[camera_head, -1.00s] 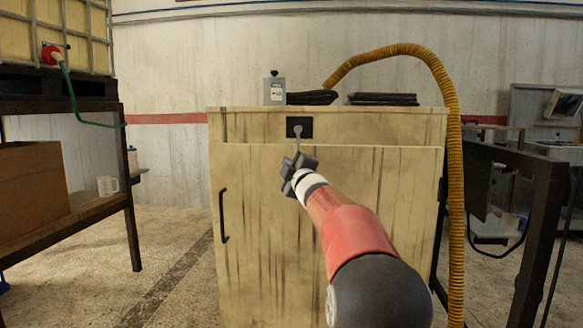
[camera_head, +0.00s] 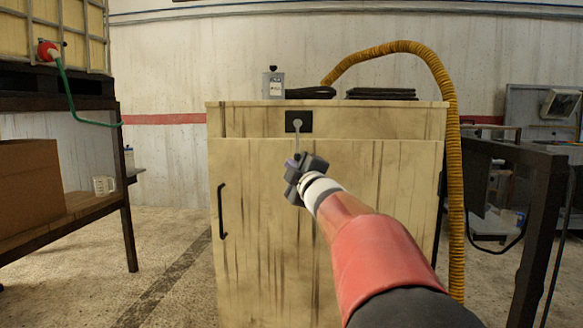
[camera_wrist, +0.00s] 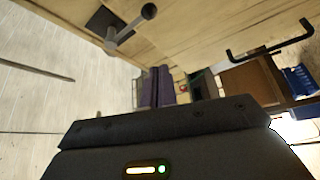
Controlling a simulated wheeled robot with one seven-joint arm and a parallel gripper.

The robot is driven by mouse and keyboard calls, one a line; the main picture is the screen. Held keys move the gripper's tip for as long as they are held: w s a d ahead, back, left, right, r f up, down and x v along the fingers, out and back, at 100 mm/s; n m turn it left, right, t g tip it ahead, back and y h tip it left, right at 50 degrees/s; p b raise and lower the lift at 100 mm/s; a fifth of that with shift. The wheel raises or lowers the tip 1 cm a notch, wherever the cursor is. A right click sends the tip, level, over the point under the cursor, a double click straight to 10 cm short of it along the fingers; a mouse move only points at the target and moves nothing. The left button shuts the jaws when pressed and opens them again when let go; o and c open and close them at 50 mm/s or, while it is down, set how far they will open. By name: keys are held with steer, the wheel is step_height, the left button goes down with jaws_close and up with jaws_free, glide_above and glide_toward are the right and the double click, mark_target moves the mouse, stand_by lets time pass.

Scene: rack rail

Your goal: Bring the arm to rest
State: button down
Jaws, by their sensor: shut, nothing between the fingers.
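My gripper (camera_head: 297,160) is in front of the upper part of a wooden cabinet (camera_head: 260,220) in the head view. Its fingers show in the wrist view (camera_wrist: 161,87), shut with nothing between them. A grey lever (camera_wrist: 126,27) with a round knob stands out from a dark plate (camera_wrist: 98,18) on the cabinet front, apart from my fingers. In the head view the dark plate (camera_head: 292,122) is just above my gripper, and the lever (camera_head: 298,133) points down.
A black door handle (camera_head: 222,212) is at the cabinet's left. A small bottle (camera_head: 274,86) and dark folded items (camera_head: 381,93) lie on top. A yellow hose (camera_head: 455,190) runs down the right side. A shelf with a box (camera_head: 30,190) stands left; floor between is free.

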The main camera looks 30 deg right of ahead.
steer(key=s+a+f+m+g, duration=0.4)
steer(key=s+a+f, duration=0.3)
steer(key=s+f, duration=0.3)
steer(key=s+a+f+m+g+y, duration=0.1)
steer(key=s+a+f+m+g, duration=0.3)
steer(key=s+a+f, duration=0.3)
steer(key=s+a+f+m+g+y, duration=0.1)
steer(key=s+a+f+m+g, duration=0.3)
steer(key=s+f, duration=0.9)
steer(key=s+a+g, duration=0.2)
steer(key=s+a, duration=0.1)
steer(key=s, duration=0.1)
steer(key=shift+s+f+m+g, duration=0.15)
steer(key=shift+f+m+g, duration=0.1)
steer(key=shift+m+g, duration=0.05)
